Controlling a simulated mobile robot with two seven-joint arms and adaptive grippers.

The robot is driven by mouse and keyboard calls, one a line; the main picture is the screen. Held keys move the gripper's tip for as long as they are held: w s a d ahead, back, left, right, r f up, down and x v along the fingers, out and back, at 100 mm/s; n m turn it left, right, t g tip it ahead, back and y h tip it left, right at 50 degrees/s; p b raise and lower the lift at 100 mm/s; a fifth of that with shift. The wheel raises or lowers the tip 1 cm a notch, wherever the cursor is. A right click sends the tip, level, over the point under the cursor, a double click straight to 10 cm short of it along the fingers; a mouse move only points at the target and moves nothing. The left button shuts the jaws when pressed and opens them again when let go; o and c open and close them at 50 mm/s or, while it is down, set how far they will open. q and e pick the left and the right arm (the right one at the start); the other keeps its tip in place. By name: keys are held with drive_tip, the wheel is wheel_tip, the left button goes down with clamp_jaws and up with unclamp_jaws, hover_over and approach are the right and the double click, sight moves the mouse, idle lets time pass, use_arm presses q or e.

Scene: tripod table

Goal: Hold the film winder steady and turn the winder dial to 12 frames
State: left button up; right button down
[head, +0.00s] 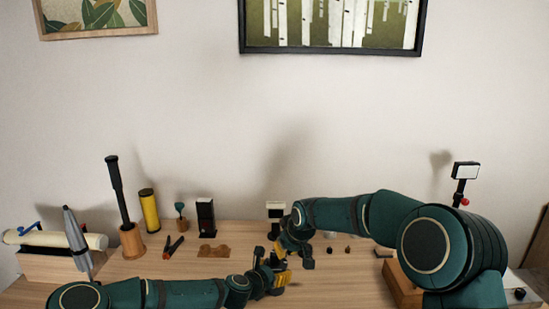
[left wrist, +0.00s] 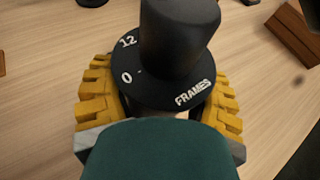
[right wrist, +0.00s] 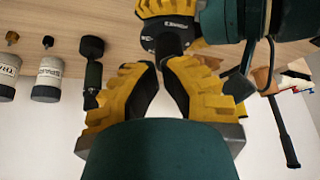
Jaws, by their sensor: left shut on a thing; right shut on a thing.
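The film winder shows in the left wrist view as a black disc (left wrist: 160,98) marked 0, 12 and FRAMES, with a tall black knob (left wrist: 180,35) rising from it. A small white mark by the knob's foot sits close to the 0. My left gripper (head: 281,278) is shut on the winder's body below the disc; its yellow fingers flank it in the left wrist view. My right gripper (head: 283,244) comes from above. In the right wrist view its fingers (right wrist: 150,72) close on the knob, below my left gripper's yellow fingers (right wrist: 168,8). The fingertip contact is partly hidden.
Behind stand a black stick in a wooden cup (head: 131,240), a yellow cylinder (head: 149,210), a black box (head: 205,214) and red-handled pliers (head: 173,246). Labelled grey bottles (right wrist: 48,80) show in the right wrist view. A wooden tray (head: 402,287) lies right.

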sight(275, 264)
drive_tip(key=shift+f, duration=1.45)
drive_tip(key=shift+w+a, duration=0.15)
drive_tip(key=shift+a, duration=0.05)
drive_tip(key=shift+s+a, duration=0.3)
drive_tip(key=shift+a, duration=0.05)
drive_tip(key=shift+s+a, duration=0.15)
drive_tip(key=shift+a, duration=0.3)
